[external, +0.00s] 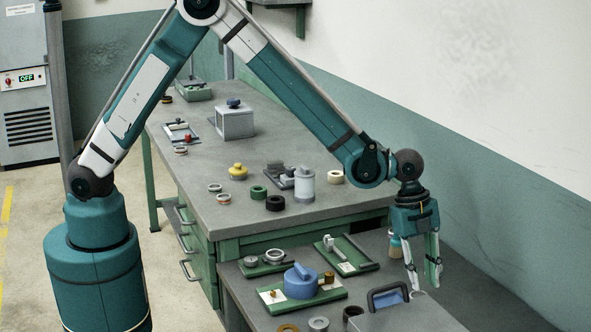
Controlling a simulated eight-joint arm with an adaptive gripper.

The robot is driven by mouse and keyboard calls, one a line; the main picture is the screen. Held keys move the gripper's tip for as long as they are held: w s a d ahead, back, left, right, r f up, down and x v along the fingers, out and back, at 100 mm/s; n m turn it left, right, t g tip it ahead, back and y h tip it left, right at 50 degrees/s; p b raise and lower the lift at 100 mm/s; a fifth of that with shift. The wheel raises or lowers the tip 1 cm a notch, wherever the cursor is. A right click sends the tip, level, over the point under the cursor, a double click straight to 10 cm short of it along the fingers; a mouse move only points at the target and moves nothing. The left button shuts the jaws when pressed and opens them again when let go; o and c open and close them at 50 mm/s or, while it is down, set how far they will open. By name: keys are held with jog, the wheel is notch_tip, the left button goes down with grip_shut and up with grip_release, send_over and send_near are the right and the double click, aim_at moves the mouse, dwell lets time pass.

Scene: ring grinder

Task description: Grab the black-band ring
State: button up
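Several rings lie on the tables, and I cannot tell for sure which is the black-band ring. A black ring (275,203) lies near the front of the long grey bench. Beside it is a green ring (258,192). Two small pale rings, one of them tan-sided (224,198), lie to the left. My gripper (424,287) points down at the right, over the lower front table and to the right of the bench. Its two fingers are apart with nothing visible between them. It is well away from the black ring.
A white cylinder (304,185) stands right of the black ring, with a cream ring (335,176) beyond it. A blue-topped fixture (300,282) and a handled grey case (405,314) occupy the lower table (240,300). A grey box (235,123) stands farther back on the bench.

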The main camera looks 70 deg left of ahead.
jog(key=shift+x, duration=1.8)
jog(key=shift+r, duration=0.1)
grip_shut()
